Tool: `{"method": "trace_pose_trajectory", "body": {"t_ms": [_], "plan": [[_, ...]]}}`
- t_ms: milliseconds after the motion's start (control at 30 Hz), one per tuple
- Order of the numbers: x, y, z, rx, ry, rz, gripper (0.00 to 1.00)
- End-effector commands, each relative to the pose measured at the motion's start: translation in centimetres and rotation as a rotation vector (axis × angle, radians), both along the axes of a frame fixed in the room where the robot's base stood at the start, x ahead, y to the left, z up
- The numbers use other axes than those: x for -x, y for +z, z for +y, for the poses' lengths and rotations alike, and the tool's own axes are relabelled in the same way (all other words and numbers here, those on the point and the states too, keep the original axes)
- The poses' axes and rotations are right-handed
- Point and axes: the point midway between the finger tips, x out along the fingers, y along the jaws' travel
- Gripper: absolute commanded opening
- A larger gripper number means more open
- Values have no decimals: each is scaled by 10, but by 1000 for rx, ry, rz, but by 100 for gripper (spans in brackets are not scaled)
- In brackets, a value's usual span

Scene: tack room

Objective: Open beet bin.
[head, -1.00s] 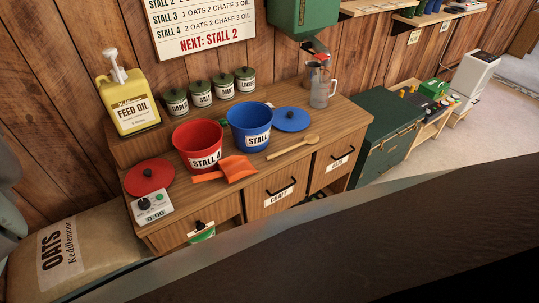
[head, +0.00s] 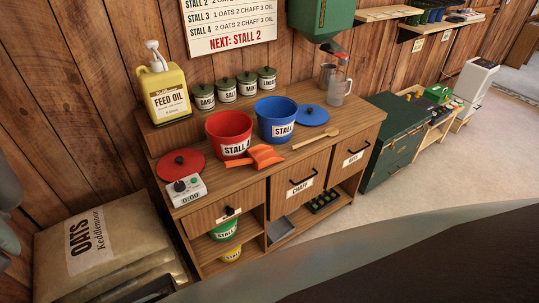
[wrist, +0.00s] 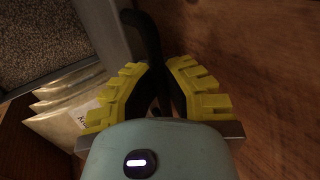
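The wooden feed cabinet stands along the wall in the head view. Its front has a CHAFF bin (head: 299,193) in the middle and another bin (head: 353,162) at the right, whose small label I cannot read surely. Both have black handles and look closed. A narrower front (head: 229,212) at the left carries a dark handle and a label. My gripper (wrist: 158,70) shows only in the wrist view, its yellow fingers apart. A black bar (wrist: 146,34) passes between or behind them; contact is unclear. The head view does not show my gripper near these bins.
Red and blue buckets, an orange scoop (head: 256,157), a wooden spoon and a scale (head: 187,190) stand on the cabinet top. An oats sack (head: 85,240) lies at the left. A green chest (head: 394,145) stands right. Pale floor is clear before the chest. A large dark shape hides the lower right.

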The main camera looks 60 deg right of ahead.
Motion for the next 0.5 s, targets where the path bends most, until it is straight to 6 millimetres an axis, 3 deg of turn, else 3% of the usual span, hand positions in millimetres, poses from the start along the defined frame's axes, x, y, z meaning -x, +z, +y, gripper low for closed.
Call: {"method": "trace_pose_trajectory", "body": {"t_ms": [233, 267, 500], "plan": [[-4, 6, 3, -8, -2, -12, 0], [-4, 6, 3, -8, -2, -12, 9], [-2, 3, 2, -4, -1, -8, 34]]}}
